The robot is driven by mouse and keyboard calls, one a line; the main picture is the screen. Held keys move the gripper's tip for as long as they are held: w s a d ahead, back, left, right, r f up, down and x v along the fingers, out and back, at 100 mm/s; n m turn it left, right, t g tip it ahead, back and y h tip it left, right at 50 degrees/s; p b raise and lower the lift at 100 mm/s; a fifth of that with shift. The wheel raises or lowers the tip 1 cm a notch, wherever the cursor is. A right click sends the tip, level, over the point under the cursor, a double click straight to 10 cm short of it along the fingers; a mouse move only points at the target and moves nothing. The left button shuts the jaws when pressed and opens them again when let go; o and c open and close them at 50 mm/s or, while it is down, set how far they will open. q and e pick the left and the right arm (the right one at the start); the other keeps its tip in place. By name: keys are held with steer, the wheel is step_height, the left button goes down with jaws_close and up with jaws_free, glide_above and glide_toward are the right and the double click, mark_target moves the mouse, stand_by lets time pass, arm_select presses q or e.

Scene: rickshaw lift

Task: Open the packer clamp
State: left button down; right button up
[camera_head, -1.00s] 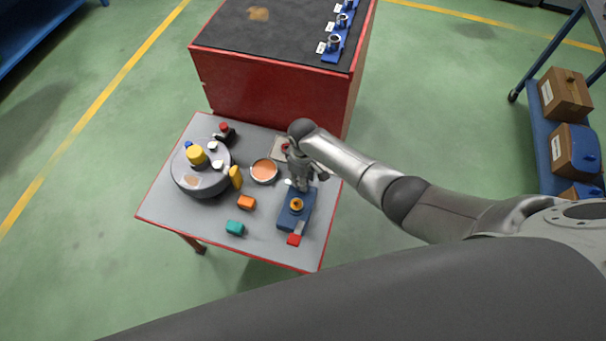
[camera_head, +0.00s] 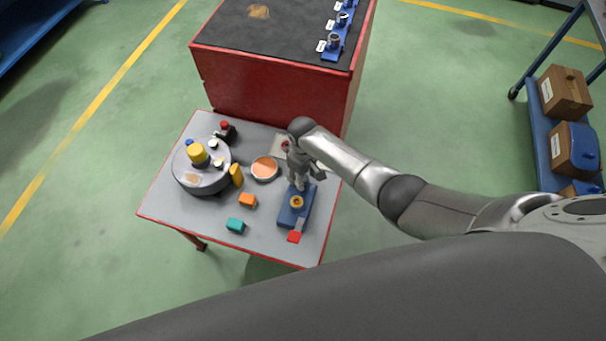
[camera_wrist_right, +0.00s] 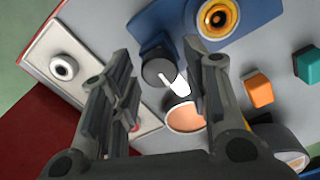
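The packer clamp appears to be the blue-based device (camera_head: 290,217) with a yellow-orange ring and a red end, at the right front of the small grey table. In the right wrist view its blue base (camera_wrist_right: 255,22) is at the top, with a dark round knob (camera_wrist_right: 158,70) and white lever (camera_wrist_right: 177,84) beside it. My right gripper (camera_head: 299,184) points down over the clamp's far end. In the right wrist view its fingers (camera_wrist_right: 157,58) are spread, with the knob and lever showing between them; contact cannot be told. My left gripper is out of view.
The table (camera_head: 180,228) also holds a round grey turntable (camera_head: 203,180), a copper-coloured dish (camera_head: 264,168), an orange block (camera_head: 248,200) and a teal block (camera_head: 235,226). A red cabinet (camera_head: 275,95) stands behind. A blue shelf with boxes (camera_head: 565,92) is at right.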

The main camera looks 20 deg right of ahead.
steer(key=shift+r, duration=6)
